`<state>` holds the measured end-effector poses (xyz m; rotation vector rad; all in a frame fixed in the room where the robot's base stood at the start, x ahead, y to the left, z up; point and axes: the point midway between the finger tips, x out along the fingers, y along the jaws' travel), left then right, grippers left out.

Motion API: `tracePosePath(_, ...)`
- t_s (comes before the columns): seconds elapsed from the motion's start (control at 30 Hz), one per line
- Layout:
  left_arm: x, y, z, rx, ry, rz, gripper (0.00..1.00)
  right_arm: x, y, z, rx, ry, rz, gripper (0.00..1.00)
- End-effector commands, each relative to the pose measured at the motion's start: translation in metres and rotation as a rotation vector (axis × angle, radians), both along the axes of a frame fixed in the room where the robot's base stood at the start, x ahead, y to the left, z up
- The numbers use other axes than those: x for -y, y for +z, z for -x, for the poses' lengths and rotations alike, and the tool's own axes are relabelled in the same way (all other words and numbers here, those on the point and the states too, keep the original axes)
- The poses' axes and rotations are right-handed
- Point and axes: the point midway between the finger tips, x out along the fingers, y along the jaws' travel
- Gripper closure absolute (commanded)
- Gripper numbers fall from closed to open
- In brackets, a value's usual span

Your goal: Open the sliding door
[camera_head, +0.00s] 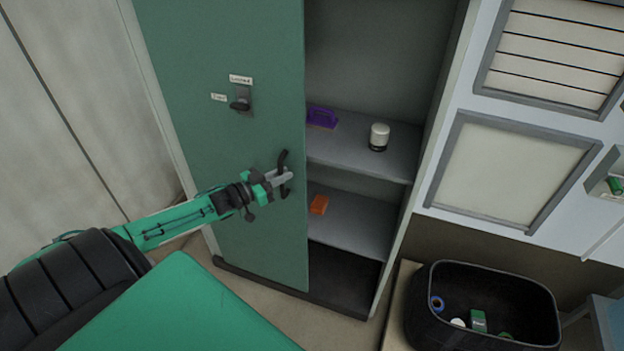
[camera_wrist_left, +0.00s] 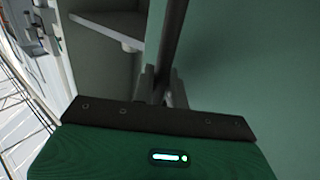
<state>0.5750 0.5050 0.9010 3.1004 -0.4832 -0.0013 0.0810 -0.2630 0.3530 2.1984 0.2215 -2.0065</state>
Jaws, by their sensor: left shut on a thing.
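The green sliding door (camera_head: 200,120) covers the left part of a cabinet in the head view; the right part stands open and shows shelves. A dark curved handle (camera_head: 284,162) sits near the door's right edge. My left gripper (camera_head: 284,177) is shut on the handle. In the left wrist view the fingers (camera_wrist_left: 163,88) close around the dark handle bar (camera_wrist_left: 172,45) in front of the green door panel (camera_wrist_left: 250,70). A dark latch knob (camera_head: 240,104) with two small labels is higher on the door. My right gripper is not in view.
On the cabinet shelves (camera_head: 365,160) are a purple item (camera_head: 322,117), a white-capped jar (camera_head: 379,136) and an orange block (camera_head: 319,205). A black bin (camera_head: 540,318) with several small items stands at the lower right. Framed panels (camera_head: 505,170) hang on the right wall.

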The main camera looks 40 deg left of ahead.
Motion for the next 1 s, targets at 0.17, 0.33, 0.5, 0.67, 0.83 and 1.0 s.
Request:
tracePosePath(0.17, -0.041, 0.0, 0.011, 0.0, 0.002, -0.002, 1.0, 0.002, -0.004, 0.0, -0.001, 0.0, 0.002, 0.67)
tracePosePath(0.33, -0.063, 0.0, 0.018, 0.0, 0.001, -0.001, 1.0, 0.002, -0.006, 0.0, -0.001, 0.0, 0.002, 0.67)
tracePosePath(0.5, -0.072, 0.001, 0.02, 0.002, 0.0, 0.001, 1.0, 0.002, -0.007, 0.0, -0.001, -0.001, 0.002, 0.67)
tracePosePath(0.67, -0.074, 0.001, 0.021, 0.002, 0.001, 0.001, 1.0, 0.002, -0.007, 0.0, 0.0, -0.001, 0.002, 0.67)
tracePosePath(0.83, -0.074, 0.0, 0.021, 0.001, 0.001, 0.0, 1.0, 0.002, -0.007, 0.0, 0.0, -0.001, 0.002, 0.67)
tracePosePath(1.0, -0.074, 0.0, 0.021, 0.001, 0.001, 0.0, 0.8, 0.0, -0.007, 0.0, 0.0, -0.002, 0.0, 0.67)
